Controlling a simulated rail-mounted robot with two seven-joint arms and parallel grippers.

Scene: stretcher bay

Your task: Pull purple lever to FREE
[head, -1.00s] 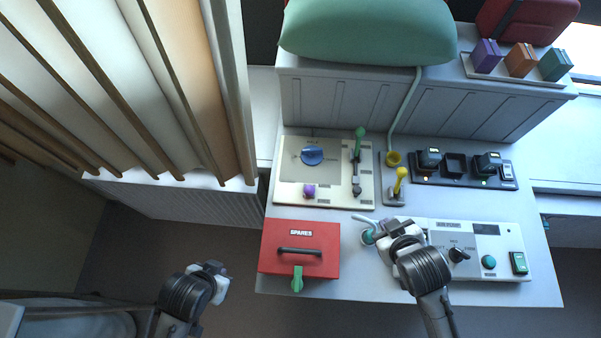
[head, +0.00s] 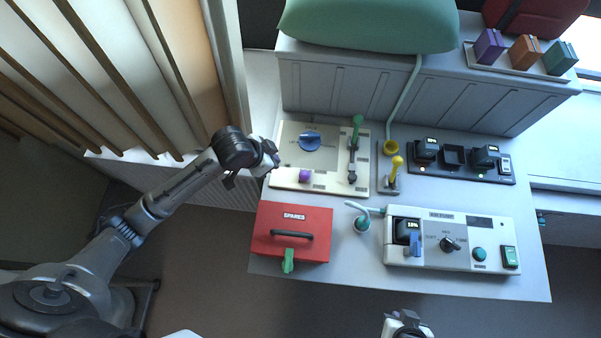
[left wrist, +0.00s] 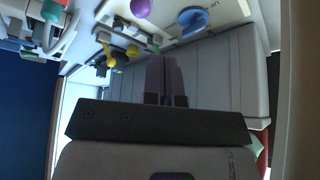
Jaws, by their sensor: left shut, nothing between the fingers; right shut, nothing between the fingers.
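The purple lever shows as a round purple knob (head: 305,176) at the front of a cream panel (head: 286,184) on the bench. It also shows at the top of the left wrist view (left wrist: 141,8). No FREE marking can be read. My left gripper (head: 274,158) is at the panel's left edge, apart from the purple knob and to its left. Its fingers are together and empty in the left wrist view (left wrist: 164,62). My right gripper (head: 407,318) is at the bottom edge of the head view, shut and away from the panel.
A blue dial (head: 310,140) is behind the purple knob, and a green-handled lever (head: 356,130) is right of it. A yellow lever (head: 395,170) stands further right. A red SPARES box (head: 262,222) and a white control unit (head: 436,262) are in front. A slatted screen (head: 228,70) rises at left.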

